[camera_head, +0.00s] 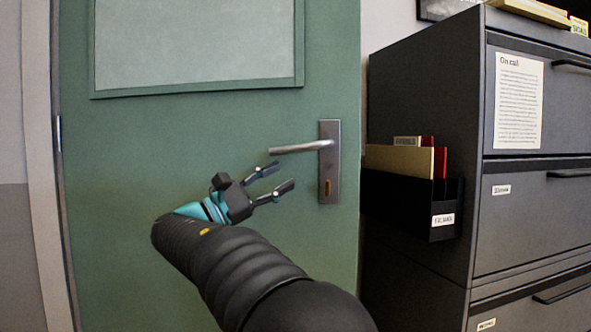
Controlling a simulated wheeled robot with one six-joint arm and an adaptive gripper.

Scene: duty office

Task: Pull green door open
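The green door (120,180) fills the left and middle of the view and looks closed in its frame. Its upper part has a grey framed panel. A silver lever handle (300,147) points left from an upright metal plate (329,190) near the door's right edge. A brass-coloured keyhole sits low on the plate. My gripper (282,177) is open and empty, its two fingers parted and pointing right. It is just below and left of the lever in the picture, apart from it. How far it is from the door is hard to tell.
A dark filing cabinet (421,95) stands close to the right of the door. A black file holder (408,206) with folders is on its side, near the handle. A paper notice (518,102) is on its front. The door frame (42,180) runs along the left.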

